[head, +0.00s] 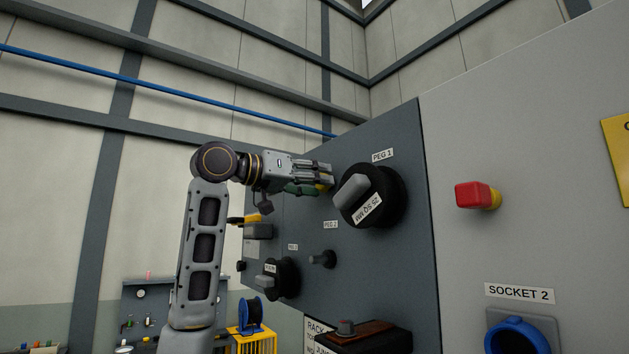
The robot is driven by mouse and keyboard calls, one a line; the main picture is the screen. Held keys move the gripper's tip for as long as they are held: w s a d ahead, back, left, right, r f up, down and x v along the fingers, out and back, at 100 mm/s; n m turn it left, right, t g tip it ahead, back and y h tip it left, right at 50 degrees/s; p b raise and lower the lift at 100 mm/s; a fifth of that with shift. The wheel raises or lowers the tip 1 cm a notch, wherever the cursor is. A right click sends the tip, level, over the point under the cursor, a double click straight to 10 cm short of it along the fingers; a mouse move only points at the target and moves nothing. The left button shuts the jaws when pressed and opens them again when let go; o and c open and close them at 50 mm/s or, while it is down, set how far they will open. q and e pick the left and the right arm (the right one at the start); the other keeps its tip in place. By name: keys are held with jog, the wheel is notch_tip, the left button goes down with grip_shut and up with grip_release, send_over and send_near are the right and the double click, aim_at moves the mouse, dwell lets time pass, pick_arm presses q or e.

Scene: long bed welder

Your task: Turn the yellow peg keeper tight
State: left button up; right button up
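My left gripper (327,175) reaches in from the left to the dark panel, its fingertips just left of the round black connector (389,208) under the PEG 1 label. A small patch of yellow (323,188) shows at the fingertips; it may be part of the yellow peg keeper, mostly hidden by the fingers. The fingers are seen side-on, so I cannot tell whether they are shut on it. The connector has a grey grip and a "25 SQ MM" label. My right gripper is out of view.
Below PEG 1, a bare peg (322,259) sticks out by the PEG 2 label, with another black connector (281,279) lower left. A red button (474,195) and blue socket (516,336) are on the grey face at right. A yellow stand (262,343) is below.

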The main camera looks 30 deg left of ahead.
pick_arm(q)
jog(key=c, duration=0.6)
jog(key=shift+o, duration=0.2)
jog(key=shift+m, duration=0.5)
jog(key=m, duration=0.6)
jog(key=m+p, duration=0.1)
jog(key=m, duration=0.6)
jog(key=shift+s+d, duration=0.1)
jog(key=shift+d, duration=0.1)
jog(key=o, duration=1)
